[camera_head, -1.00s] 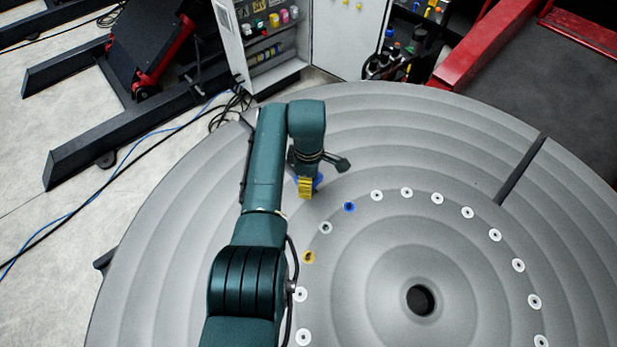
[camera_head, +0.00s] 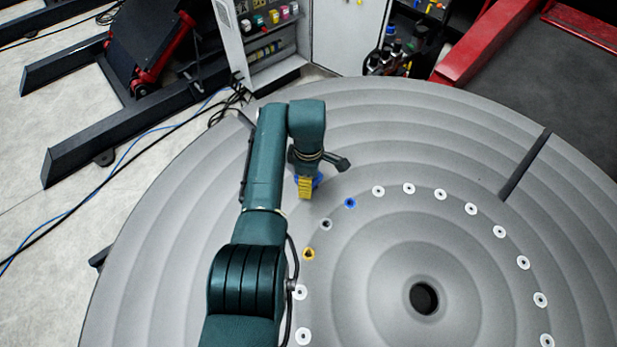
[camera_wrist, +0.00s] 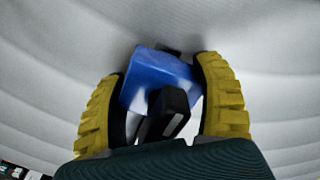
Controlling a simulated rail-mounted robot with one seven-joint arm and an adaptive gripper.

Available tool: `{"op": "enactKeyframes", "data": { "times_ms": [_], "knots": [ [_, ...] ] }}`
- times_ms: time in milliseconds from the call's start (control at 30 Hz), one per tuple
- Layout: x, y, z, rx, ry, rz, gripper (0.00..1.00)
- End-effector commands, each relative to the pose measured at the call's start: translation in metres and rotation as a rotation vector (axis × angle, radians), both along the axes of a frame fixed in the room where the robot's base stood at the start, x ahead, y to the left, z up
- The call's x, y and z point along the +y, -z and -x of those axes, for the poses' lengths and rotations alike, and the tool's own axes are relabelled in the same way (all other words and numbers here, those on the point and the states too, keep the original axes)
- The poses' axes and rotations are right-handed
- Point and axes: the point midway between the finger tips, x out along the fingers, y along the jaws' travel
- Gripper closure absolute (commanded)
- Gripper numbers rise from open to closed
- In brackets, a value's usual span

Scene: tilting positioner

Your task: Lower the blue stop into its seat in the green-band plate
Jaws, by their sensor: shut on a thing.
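The blue stop (camera_wrist: 155,75) is a blue block between the two yellow ribbed fingers of my gripper (camera_wrist: 165,68) in the wrist view. My gripper is shut on it. In the head view my gripper (camera_head: 306,187) hangs over the left part of the large grey round plate (camera_head: 450,130), with a bit of the blue stop (camera_head: 318,181) showing beside the yellow finger. A blue-ringed hole (camera_head: 350,203) lies in the plate to the right of and slightly below my gripper. I cannot make out a green band. Whether the stop touches the plate is unclear.
A ring of white-rimmed holes (camera_head: 441,194) and one yellow-ringed hole (camera_head: 309,254) surround the plate's central hole (camera_head: 424,298). A dark slot (camera_head: 525,165) cuts the plate at right. An open cabinet (camera_head: 265,45) and a red beam (camera_head: 490,40) stand behind the plate.

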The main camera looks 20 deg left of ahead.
Motion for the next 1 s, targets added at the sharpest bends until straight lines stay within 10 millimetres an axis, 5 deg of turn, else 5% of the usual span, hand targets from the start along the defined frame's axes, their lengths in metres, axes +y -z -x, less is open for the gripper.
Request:
{"op": "enactKeyframes", "data": {
  "times_ms": [333,367,500,1000],
  "knots": [
    [0.0,0.013,-0.001,-0.005,0.0,-0.001,0.7],
    [0.0,0.012,-0.002,-0.005,0.0,-0.001,0.27],
    [0.0,0.012,-0.001,-0.003,0.0,-0.001,0.01],
    [0.0,0.014,0.0,0.001,0.0,0.0,0.0]
  ]
}}
